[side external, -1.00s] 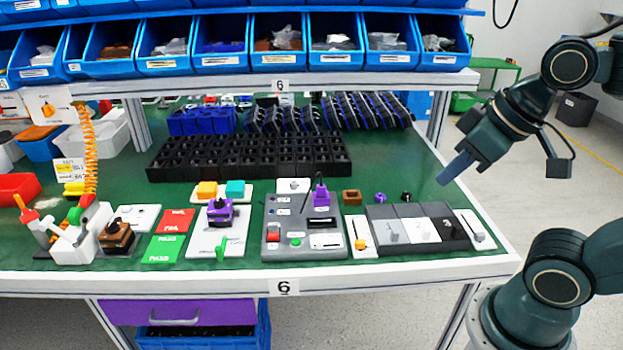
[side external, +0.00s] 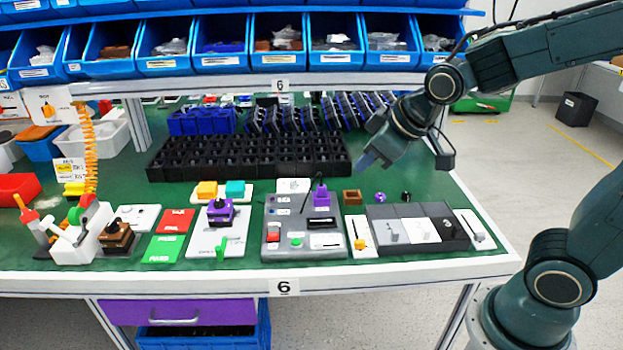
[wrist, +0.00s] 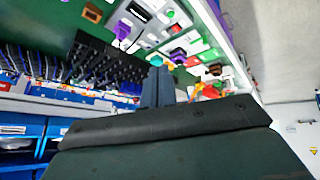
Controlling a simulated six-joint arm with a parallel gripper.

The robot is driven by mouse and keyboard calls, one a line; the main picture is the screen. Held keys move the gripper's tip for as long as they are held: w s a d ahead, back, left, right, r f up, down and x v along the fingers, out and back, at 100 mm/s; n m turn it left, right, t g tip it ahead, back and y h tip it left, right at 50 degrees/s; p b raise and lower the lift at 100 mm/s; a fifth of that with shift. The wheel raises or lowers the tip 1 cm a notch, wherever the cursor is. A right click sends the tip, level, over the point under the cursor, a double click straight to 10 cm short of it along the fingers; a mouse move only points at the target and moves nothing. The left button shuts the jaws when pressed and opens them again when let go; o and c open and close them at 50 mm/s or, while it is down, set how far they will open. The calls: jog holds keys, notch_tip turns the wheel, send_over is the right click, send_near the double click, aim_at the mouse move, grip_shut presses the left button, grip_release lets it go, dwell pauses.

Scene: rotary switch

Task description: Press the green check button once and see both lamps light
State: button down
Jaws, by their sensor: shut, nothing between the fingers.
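The grey test box (side external: 274,254) stands near the front edge of the green bench. The green button (side external: 296,241) is on its front part, right of a red switch (side external: 273,235). A purple part (side external: 321,198) with a dark lever sits at its upper right; it also shows in the wrist view (wrist: 122,31). I cannot make out whether any lamp is lit. My gripper (side external: 364,164) is shut and empty, in the air above the back right of the box, apart from it. The shut fingers (wrist: 157,86) show in the wrist view.
Right of the box are a white slider plate (side external: 362,246) and a grey three-part tray (side external: 395,249). Left is a white plate (side external: 205,248) with a purple-black part. A black rack (side external: 250,158) stands behind. Blue bins (side external: 220,64) hang above the back.

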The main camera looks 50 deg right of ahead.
jog(key=w+f+n+t, duration=0.1)
jog(key=w+f+n, duration=0.1)
jog(key=w+f, duration=0.55)
jog(key=n+t, duration=0.1)
jog(key=n, duration=0.2)
send_over(299, 243)
notch_tip(299, 243, down, 8)
jog(key=shift+s+f, duration=0.15)
jog(key=shift+f, duration=0.1)
jog(key=shift+f, duration=4.25)
jog(key=shift+f, duration=0.9)
jog(key=shift+r, duration=0.85)
